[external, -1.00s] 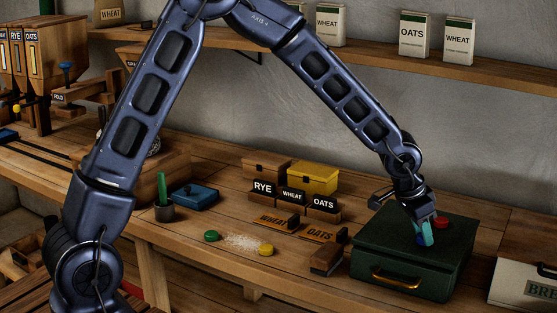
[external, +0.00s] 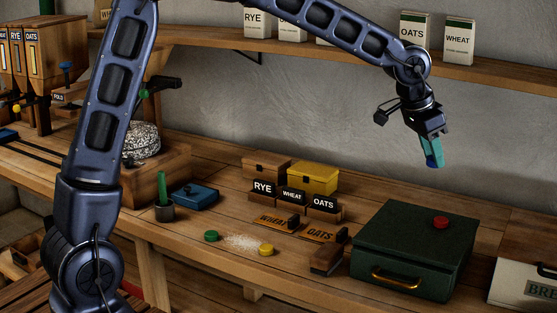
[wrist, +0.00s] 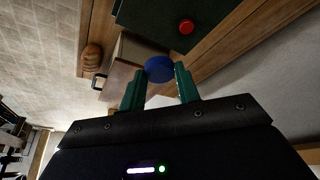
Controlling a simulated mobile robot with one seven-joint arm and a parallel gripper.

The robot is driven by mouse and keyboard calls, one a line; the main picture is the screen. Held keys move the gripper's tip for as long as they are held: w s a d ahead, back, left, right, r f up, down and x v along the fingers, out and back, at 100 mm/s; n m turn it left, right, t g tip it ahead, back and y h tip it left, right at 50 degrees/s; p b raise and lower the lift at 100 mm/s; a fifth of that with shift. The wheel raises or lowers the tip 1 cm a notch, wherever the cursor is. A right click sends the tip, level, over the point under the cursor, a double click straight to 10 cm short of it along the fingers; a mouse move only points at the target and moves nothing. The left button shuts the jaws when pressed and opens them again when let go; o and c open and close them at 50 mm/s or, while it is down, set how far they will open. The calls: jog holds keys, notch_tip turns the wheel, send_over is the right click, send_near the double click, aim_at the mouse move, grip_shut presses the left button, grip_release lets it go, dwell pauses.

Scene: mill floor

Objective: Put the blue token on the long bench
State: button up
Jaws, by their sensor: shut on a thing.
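My gripper (external: 432,161) is raised in the air above the dark green box. Its teal fingers are shut on the blue token (external: 433,163), which shows at the fingertips. In the wrist view the blue token (wrist: 159,69) sits between the two fingertips of my gripper (wrist: 160,80). The long bench (external: 215,225) runs along the wall below. It carries a green token (external: 211,236) and a yellow token (external: 266,249), with a pale spill of grain between them.
The dark green box (external: 400,240) stands at the bench's right with a red token (external: 440,222) on its lid. Label blocks (external: 290,196), a yellow box (external: 313,179), a blue tray (external: 196,194) and a brush (external: 329,256) occupy the bench. A shelf (external: 350,52) with cartons runs above.

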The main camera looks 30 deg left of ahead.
jog(key=shift+r, duration=0.2)
jog(key=w+a+f+n+t+y, duration=0.1)
jog(key=w+a+n, duration=0.1)
jog(key=w+a, duration=0.55)
jog(key=w+a+f+n+y, duration=0.1)
jog(key=w+a+f+n, duration=0.15)
jog(key=w+a, duration=0.5)
jog(key=n+g+y, duration=0.1)
jog(key=n+y, duration=0.3)
jog(key=n, duration=1)
send_over(222, 176)
jog(key=s+d, duration=0.1)
notch_tip(222, 176, down, 7)
jog(key=shift+m, duration=0.25)
notch_tip(222, 176, down, 19)
jog(key=shift+d+f, duration=0.1)
jog(key=shift+f, duration=0.05)
jog(key=shift+f, duration=0.1)
